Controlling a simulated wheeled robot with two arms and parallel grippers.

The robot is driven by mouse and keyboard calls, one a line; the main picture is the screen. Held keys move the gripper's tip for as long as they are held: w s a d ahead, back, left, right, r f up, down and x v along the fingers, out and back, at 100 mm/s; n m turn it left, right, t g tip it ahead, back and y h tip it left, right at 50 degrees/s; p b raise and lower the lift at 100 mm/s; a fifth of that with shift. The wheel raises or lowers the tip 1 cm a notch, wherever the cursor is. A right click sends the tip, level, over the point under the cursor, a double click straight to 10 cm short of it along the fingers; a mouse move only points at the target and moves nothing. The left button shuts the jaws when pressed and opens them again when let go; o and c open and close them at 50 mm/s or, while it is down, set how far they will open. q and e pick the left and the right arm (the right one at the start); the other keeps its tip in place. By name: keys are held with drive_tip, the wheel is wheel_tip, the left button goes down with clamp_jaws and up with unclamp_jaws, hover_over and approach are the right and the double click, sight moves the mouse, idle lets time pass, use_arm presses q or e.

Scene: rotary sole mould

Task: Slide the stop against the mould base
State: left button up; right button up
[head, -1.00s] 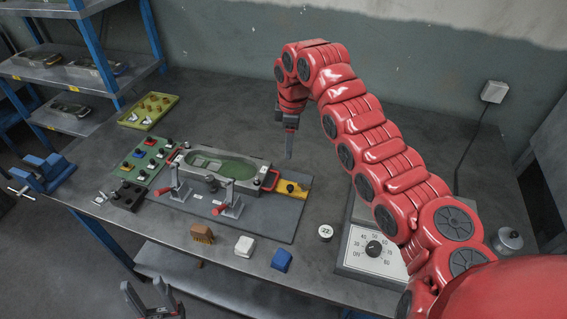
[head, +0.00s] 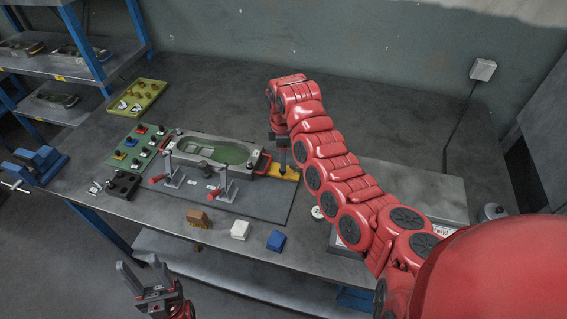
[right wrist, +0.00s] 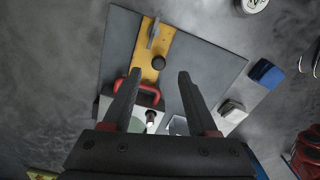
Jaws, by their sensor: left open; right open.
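The yellow stop (head: 290,175) lies at the right end of the grey mould base (head: 236,171), which holds a green sole shape. In the right wrist view, the stop (right wrist: 147,69) carries a black knob (right wrist: 158,62) and a grey lever (right wrist: 153,34). Its near end is by the mould base's red handle (right wrist: 121,84); I cannot tell whether stop and base touch. My right gripper (head: 283,168) is open above the stop's end of the base; its fingers (right wrist: 157,80) straddle the handle area from above, empty. My left gripper (head: 141,267) is open and empty in front of the table.
Two red-handled clamps (head: 221,187) stand in front of the mould. A brown brush (head: 198,217), a white block (head: 240,230) and a blue block (head: 276,240) lie along the front edge. A yellow-green tray (head: 137,98) is at the back left. The table behind the mould is clear.

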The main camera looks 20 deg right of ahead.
drive_tip(key=shift+f+p, duration=0.55)
drive_tip(key=shift+f, duration=1.8)
drive_tip(key=shift+w, duration=0.1)
drive_tip(key=shift+c, duration=0.3)
clamp_jaws()
